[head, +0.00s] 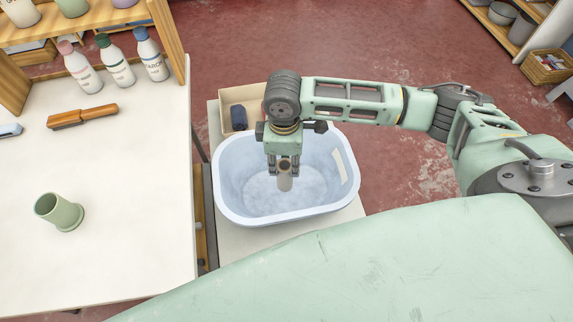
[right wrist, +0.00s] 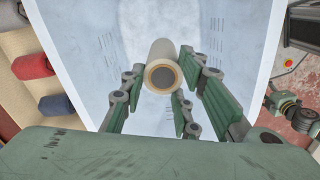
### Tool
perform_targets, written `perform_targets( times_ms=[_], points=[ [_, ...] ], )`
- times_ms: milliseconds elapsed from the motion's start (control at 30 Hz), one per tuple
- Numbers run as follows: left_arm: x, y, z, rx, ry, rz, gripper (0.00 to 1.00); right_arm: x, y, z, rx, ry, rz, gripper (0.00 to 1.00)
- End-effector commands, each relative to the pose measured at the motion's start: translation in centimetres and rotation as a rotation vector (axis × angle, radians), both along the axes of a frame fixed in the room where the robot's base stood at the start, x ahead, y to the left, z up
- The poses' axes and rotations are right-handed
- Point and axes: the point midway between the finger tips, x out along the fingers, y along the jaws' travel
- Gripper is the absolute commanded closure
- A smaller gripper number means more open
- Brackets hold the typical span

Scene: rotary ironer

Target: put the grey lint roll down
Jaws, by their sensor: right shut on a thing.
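The grey lint roll (head: 285,184) hangs roughly upright below my right gripper (head: 284,167), which is shut on it. The roll is over the inside of a pale blue tub (head: 349,192). In the right wrist view the roll (right wrist: 160,52) sits between the finger pads, showing its pale ring and dark core at the near end. The tub (right wrist: 95,45) lies below it; I cannot tell the exact gap between roll and tub floor. My left gripper is not in view.
A beige box (head: 255,94) behind the tub holds a dark blue roll (head: 238,118); a red roll (right wrist: 32,66) also shows in the wrist view. On the white table left are a green cup (head: 60,212), a brush (head: 82,116) and several bottles. A pale green surface (head: 400,265) fills the front.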

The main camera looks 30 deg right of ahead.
Motion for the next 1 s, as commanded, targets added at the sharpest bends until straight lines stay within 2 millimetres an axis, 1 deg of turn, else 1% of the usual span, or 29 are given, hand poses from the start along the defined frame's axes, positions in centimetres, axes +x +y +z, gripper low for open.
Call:
perform_targets(
  times_ms=[167, 300, 367, 567, 733, 767, 933, 1000],
  points=[
    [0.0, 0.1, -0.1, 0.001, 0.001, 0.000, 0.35, 0.0, 0.0, -1.4, -0.001, 0.000, -0.001, 1.00],
    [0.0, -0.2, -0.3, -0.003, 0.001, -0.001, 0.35, -0.1, 0.0, -3.5, 0.000, 0.001, 0.000, 1.00],
    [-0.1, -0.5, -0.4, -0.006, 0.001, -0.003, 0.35, 0.0, 0.0, -4.1, -0.001, 0.000, 0.000, 1.00],
    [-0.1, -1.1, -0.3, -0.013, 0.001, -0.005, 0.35, 0.0, 0.0, -4.2, 0.000, -0.002, 0.000, 1.00],
    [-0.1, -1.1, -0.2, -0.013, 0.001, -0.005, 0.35, 0.0, 0.0, -4.5, 0.000, -0.001, -0.001, 1.00],
    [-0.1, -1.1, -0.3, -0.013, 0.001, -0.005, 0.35, 0.0, 0.0, -4.4, 0.000, -0.002, 0.000, 0.69],
    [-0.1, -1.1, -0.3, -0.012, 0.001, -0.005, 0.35, 0.0, 0.0, -4.4, 0.000, -0.002, -0.001, 0.54],
    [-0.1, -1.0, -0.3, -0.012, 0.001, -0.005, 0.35, 0.0, 0.0, -4.4, 0.000, -0.002, -0.001, 0.52]
  ],
)
